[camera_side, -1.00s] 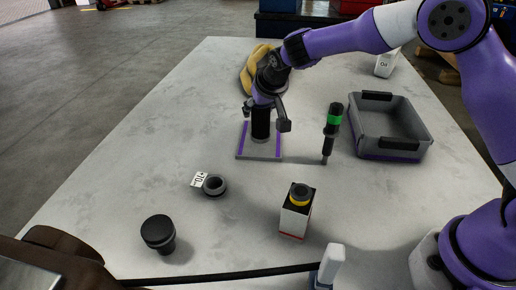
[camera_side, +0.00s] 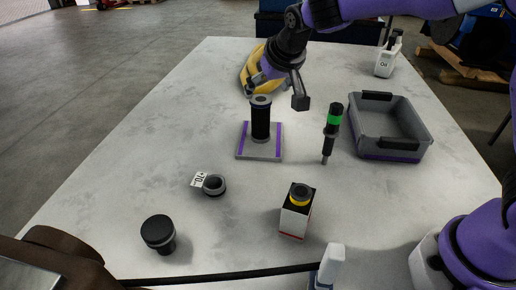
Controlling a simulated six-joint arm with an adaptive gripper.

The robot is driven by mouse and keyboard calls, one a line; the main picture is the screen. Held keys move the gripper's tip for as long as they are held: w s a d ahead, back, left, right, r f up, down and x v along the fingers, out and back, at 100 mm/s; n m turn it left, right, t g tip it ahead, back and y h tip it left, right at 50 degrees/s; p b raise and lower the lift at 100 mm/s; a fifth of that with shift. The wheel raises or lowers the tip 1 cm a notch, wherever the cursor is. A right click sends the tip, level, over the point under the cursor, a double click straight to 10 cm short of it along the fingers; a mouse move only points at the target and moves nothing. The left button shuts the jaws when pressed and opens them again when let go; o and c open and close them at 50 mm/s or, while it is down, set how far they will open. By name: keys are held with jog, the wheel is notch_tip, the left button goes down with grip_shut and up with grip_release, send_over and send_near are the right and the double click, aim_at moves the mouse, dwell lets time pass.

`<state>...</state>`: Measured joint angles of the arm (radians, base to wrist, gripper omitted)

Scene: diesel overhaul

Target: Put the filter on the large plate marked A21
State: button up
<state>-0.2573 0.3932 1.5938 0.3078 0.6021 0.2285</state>
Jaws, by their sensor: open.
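The filter (camera_side: 261,122) is a black cylinder with a grey ring on top. It stands upright on a square grey plate (camera_side: 246,153) with purple side strips, near the middle of the table. No A21 marking can be read on this plate. My gripper (camera_side: 276,92) is open and empty, just above and behind the filter, with its fingers apart from it.
A boxed part with a yellow ring (camera_side: 296,212), a small ring by a tag (camera_side: 214,185) and a black cap (camera_side: 158,233) are in front. A yellow cloth (camera_side: 252,70) lies behind.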

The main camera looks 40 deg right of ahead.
jog(key=s+d+r, duration=0.3)
jog(key=s+r, duration=0.3)
jog(key=s, duration=0.5)
jog(key=s+d+f+n+y, duration=0.1)
jog(key=s+d+f+n, duration=0.1)
jog(key=s, duration=1.1)
jog(key=shift+f+g, duration=0.4)
jog(key=shift+f, duration=0.15)
